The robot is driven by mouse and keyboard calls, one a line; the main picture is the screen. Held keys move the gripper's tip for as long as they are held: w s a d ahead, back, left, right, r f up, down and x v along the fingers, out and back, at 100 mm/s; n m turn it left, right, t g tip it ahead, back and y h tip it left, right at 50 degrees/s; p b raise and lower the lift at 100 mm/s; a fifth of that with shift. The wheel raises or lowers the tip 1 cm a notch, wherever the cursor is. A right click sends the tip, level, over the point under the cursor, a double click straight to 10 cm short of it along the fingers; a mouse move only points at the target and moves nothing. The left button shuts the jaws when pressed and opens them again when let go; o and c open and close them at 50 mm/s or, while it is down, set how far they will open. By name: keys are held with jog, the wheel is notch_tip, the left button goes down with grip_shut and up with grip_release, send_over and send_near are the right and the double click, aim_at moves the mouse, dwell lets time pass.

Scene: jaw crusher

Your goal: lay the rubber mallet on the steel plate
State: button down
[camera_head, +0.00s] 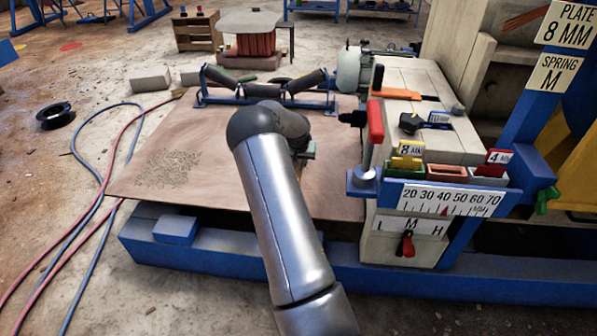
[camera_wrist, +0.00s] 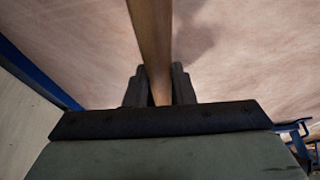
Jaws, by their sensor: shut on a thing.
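My gripper (camera_wrist: 158,86) shows in the wrist view, its two dark fingers shut on a wooden handle (camera_wrist: 151,40), apparently the mallet's. The handle runs up out of the frame, and the mallet's head is not visible. Below the handle is a broad pinkish-brown surface; I cannot tell the gap. A large flat brownish sheet (camera_head: 130,176) lies under and beside my arm. A grey flat plate (camera_head: 250,22) sits on a stand at the back. I cannot tell for certain which is the steel plate.
A blue roller frame (camera_head: 265,96) stands at the sheet's far edge. To the right are a pale bench (camera_head: 420,80), an upright red-handled lever (camera_head: 375,122) and a numbered scale panel (camera_head: 443,200). Fine grit (camera_head: 167,169) lies on the sheet's left, otherwise clear. Hoses (camera_head: 100,180) lie left.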

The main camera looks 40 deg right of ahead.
jog(key=shift+w+f, duration=0.4)
jog(key=shift+f, duration=0.05)
jog(key=shift+f+b, duration=0.65)
jog(key=shift+f, duration=0.75)
jog(key=shift+f, duration=0.2)
jog(key=c, duration=1.2)
grip_release()
jog(key=shift+c, duration=0.2)
